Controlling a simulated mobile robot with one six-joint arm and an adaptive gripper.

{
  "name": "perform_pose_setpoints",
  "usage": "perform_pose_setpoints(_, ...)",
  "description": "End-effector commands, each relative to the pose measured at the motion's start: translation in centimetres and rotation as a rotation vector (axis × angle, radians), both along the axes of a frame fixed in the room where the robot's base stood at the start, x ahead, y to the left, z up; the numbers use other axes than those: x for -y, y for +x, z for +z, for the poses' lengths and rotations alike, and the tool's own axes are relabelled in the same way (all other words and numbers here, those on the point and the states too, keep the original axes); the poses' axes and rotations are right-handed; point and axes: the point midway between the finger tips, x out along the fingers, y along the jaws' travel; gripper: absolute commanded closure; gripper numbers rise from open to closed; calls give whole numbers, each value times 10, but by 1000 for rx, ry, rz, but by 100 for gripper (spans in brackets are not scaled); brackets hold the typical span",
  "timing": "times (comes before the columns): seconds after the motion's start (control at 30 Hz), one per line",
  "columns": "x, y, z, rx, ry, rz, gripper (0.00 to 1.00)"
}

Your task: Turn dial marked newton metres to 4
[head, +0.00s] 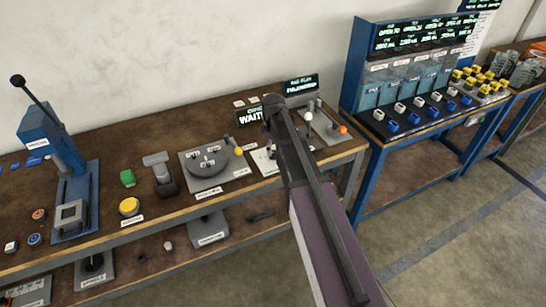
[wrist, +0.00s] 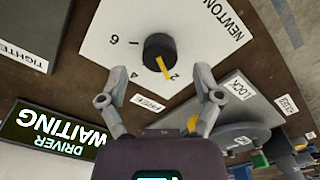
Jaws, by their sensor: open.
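The dial is a black round knob (wrist: 159,48) with a yellow pointer, on a white plate (wrist: 105,20) lettered "NEWTON", the rest cut off. Marks 6, 4 and 2 show around it, upside down or tilted. The yellow pointer points at about the 2. My gripper (wrist: 160,74) is open, with one finger on either side of the knob's near side in the wrist view. The fingers appear apart from the knob, and nothing is between them. In the head view my arm hides the knob; only part of a white plate (head: 262,158) shows beside it.
A "DRIVER WAITING" display (wrist: 55,130) stands close to my gripper. A plate labelled "LOCK" (wrist: 245,95) lies on the right in the wrist view. The wooden bench (head: 150,225) also holds a blue press (head: 50,140), a yellow button (head: 129,206) and a grey round fixture (head: 208,163).

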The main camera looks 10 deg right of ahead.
Motion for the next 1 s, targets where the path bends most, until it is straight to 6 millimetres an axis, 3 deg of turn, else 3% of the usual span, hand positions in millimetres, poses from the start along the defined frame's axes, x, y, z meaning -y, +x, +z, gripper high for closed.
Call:
perform_pose_setpoints(0.3,0,0,-23,0,0,0,17)
perform_pose_setpoints(0.83,0,0,-26,0,0,0,17)
perform_pose_setpoints(1.0,0,0,-26,0,0,0,67)
